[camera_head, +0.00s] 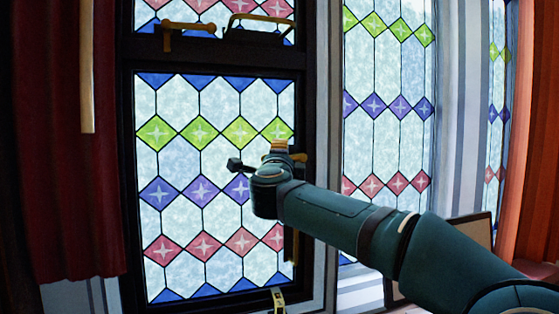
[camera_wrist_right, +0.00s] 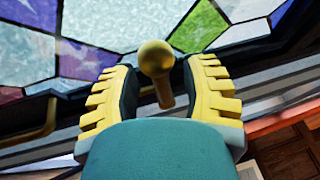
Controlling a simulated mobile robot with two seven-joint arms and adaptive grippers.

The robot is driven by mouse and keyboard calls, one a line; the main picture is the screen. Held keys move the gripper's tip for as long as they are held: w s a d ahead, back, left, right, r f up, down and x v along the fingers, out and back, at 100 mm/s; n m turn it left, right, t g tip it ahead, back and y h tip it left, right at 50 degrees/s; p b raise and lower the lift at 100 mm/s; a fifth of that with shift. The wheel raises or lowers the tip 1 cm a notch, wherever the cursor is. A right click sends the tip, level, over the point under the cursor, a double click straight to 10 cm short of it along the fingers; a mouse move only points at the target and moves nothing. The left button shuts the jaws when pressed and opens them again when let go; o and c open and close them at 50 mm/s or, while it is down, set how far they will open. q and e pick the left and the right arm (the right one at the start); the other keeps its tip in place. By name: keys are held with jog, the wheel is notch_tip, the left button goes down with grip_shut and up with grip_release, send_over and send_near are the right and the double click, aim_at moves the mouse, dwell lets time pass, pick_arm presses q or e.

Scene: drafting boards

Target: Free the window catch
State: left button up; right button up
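A brass knob on a stem (camera_wrist_right: 155,58) stands between the fingers of my right gripper (camera_wrist_right: 161,78) in the right wrist view. The yellow fingers are spread, with a gap on each side of the knob. In the head view my right gripper (camera_head: 287,153) is at the right edge of the dark-framed stained-glass window (camera_head: 219,188), and my wrist hides most of what it faces there. A narrow brass bar (camera_head: 290,246) shows below the wrist on the frame. Brass fittings (camera_head: 187,28) sit across the upper frame bar. My left gripper is not in view.
A dark red curtain (camera_head: 65,150) hangs at the left and an orange curtain (camera_head: 537,140) at the right. More stained-glass panes (camera_head: 388,90) stand right of the window. A small yellow and grey item (camera_head: 278,300) shows at the bottom edge. A curved brass piece (camera_wrist_right: 32,134) lies left of my fingers.

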jog(key=shift+s, duration=0.1)
jog(key=d+v, duration=0.1)
jog(key=v, duration=1)
jog(key=shift+s+a, duration=0.45)
